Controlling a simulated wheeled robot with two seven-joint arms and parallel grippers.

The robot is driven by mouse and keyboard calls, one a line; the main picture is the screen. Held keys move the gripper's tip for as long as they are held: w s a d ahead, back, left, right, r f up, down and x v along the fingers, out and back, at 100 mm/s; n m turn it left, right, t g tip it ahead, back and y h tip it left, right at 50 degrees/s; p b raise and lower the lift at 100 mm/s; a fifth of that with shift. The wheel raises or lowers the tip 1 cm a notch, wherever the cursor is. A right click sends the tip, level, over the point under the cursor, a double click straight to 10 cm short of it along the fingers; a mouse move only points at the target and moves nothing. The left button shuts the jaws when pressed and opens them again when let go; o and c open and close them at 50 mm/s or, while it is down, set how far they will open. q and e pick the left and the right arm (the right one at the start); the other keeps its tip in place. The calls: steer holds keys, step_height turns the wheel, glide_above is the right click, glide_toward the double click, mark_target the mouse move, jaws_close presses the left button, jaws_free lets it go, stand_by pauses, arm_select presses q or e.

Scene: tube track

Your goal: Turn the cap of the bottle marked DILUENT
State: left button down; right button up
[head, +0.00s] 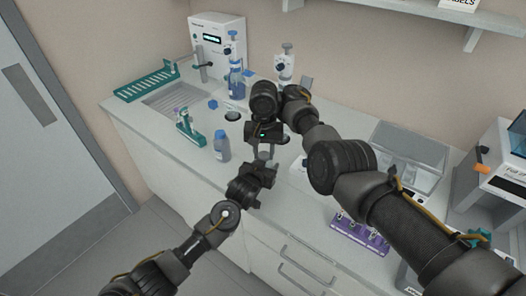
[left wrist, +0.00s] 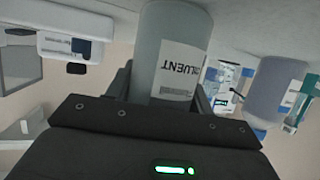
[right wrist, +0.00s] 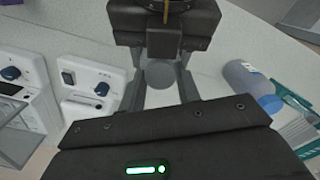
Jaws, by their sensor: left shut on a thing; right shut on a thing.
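The DILUENT bottle (left wrist: 172,50) is pale grey with a white printed label. In the left wrist view it stands between the fingers of my left gripper (left wrist: 165,90), which is shut on its body. My right gripper (right wrist: 160,85) is above, pointing down, shut on the round grey cap (right wrist: 160,73). In the head view my right gripper (head: 265,148) and left gripper (head: 262,163) meet at the bottle and hide most of it. The cap's turn angle cannot be told.
A second bottle (head: 222,146) with a blue cap stands to the left. A green tube rack (head: 188,130) and a sink (head: 172,99) lie farther left. A purple rack (head: 360,234) is at the right front.

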steer(key=o, duration=1.1)
steer(key=shift+r, duration=0.1)
steer(key=shift+r, duration=2.2)
steer(key=shift+c, duration=0.3)
steer(key=r, duration=0.1)
steer(key=r+m, duration=0.1)
steer(key=shift+w+r, duration=0.2)
steer(key=shift+r, duration=0.2)
steer(key=shift+c, duration=0.2)
steer(key=shift+s+a+r+m, duration=0.1)
steer(key=shift+r+m, duration=0.2)
steer(key=shift+m, duration=0.2)
steer(key=shift+f, duration=4.05)
steer(key=shift+c, duration=0.3)
